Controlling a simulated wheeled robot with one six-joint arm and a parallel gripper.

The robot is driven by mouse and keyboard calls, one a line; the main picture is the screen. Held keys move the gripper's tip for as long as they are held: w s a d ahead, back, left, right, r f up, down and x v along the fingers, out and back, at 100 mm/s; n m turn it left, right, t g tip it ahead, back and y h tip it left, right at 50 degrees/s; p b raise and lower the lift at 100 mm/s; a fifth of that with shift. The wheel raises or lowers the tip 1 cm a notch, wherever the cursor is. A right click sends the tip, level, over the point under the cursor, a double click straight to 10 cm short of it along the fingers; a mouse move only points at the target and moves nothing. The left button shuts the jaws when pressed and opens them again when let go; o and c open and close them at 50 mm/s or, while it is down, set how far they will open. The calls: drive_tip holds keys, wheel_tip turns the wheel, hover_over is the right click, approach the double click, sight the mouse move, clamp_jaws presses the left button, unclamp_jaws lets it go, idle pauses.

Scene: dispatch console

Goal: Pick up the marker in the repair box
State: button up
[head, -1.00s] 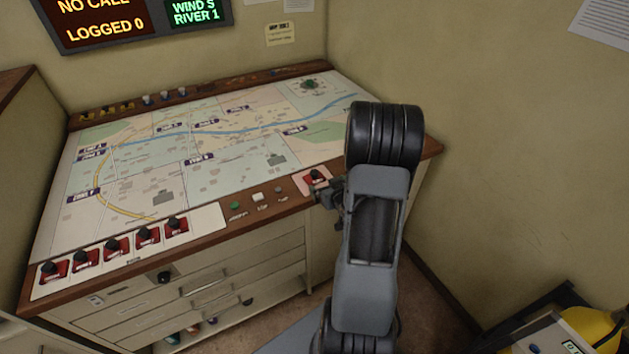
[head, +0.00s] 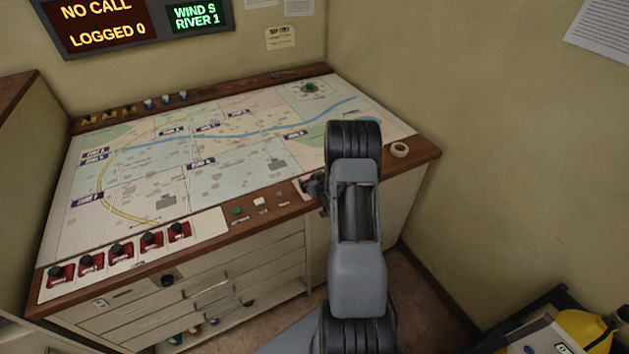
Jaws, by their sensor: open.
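I cannot make out a marker or a repair box for sure in the head view. My gripper (head: 313,187) is a small dark shape at the console's front edge, left of my raised grey arm. Its fingers are mostly hidden and small, and nothing shows held in it. It is in front of the right end of the button row and covers part of it.
The map console (head: 240,165) has red switches (head: 120,250) along its front and drawers (head: 190,297) below. A tape roll (head: 399,149) lies at its right edge. A yellow helmet (head: 583,330) is at the lower right. Walls close the back and right.

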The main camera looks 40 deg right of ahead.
drive_tip(key=shift+w+d+f, duration=0.1)
drive_tip(key=shift+w+f, duration=0.05)
drive_tip(key=shift+w, duration=0.2)
drive_tip(key=c, duration=1.1)
